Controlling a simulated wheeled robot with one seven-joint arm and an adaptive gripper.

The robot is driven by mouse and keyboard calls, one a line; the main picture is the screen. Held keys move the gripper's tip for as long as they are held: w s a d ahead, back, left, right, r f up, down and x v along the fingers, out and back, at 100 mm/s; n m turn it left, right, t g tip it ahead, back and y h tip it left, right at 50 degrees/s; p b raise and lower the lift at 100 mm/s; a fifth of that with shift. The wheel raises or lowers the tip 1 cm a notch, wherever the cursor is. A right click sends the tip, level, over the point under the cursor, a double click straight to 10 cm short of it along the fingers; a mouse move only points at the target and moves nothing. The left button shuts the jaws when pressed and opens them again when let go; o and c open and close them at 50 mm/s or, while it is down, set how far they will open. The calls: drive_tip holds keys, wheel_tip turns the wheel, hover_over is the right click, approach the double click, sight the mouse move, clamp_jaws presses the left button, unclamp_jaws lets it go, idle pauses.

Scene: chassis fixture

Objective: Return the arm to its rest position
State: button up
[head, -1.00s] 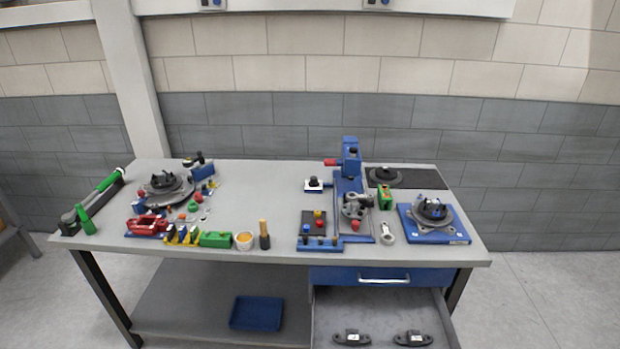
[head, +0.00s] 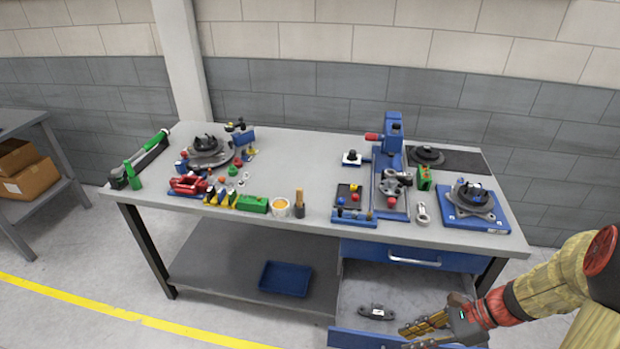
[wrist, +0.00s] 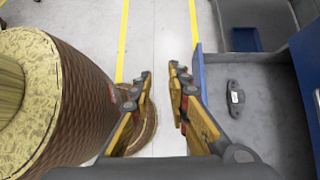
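My gripper (head: 406,337) is at the lower right of the head view, over the front of the open drawer (head: 350,338). In the wrist view my gripper (wrist: 160,73) has its two fingers apart with nothing between them. Pale floor shows through the gap. My arm reaches in from the right edge of the head view. The wrist view has the drawer's blue side wall just right of the fingers.
A dark bracket (head: 376,312) lies in the drawer, also seen in the wrist view (wrist: 235,98). The workbench (head: 300,160) holds several parts and fixtures. A blue tray (head: 286,278) sits on its lower shelf. Open floor (head: 190,315) lies at the front left.

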drive_tip(key=s+a+r+n+t+h, duration=0.2)
drive_tip(key=a+r+n+h, duration=0.2)
drive_tip(key=r+n, duration=0.6)
drive_tip(key=s+a+r+n+t+h, duration=0.1)
drive_tip(key=s+a+r+n+h, duration=0.2)
drive_tip(key=r+n, duration=0.8)
drive_tip(key=shift+a+r+t+h, duration=0.4)
drive_tip(key=shift+a+r+h, duration=0.3)
drive_tip(key=shift+a, duration=0.45)
drive_tip(key=shift+w, duration=0.1)
idle(0.3)
